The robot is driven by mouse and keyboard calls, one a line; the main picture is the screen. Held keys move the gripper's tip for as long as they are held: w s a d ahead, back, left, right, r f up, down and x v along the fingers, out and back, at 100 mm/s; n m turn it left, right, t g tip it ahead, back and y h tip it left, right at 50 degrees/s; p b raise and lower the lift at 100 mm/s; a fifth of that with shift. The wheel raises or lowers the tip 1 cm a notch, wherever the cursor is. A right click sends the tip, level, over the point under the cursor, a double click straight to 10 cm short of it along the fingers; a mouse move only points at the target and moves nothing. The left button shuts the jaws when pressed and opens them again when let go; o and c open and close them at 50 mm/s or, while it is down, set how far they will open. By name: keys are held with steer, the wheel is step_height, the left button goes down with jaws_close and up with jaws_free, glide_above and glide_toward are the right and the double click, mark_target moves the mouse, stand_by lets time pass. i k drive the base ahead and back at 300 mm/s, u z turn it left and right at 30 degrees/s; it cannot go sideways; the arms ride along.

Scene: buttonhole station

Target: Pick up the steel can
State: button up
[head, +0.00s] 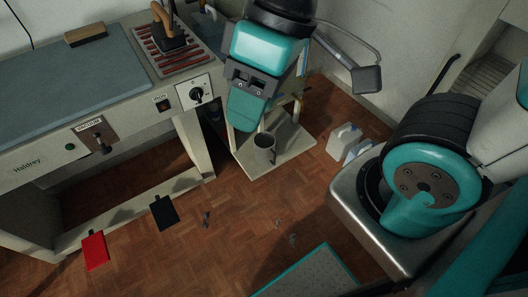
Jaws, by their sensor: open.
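The steel can (264,149) is a small grey open-topped cylinder. It stands upright on a low pale board (292,150) near the floor, to the right of the bench. My gripper (248,112) is above and slightly left of the can in the picture. It looks open, and nothing shows held in it. Its teal and dark parts end close to the can's rim in the picture. I cannot tell the height gap between them, and the fingertips are hard to make out.
The bench (60,80) on the left carries an iron (172,38) on a rack and a brush (86,34). Red (95,251) and black (164,212) pedals lie below. A small white block (342,140) stands right of the board. Open parquet lies in front.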

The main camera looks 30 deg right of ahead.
mark_target(264, 142)
steer(key=u, duration=0.2)
steer(key=i, duration=0.9)
steer(key=z, duration=0.35)
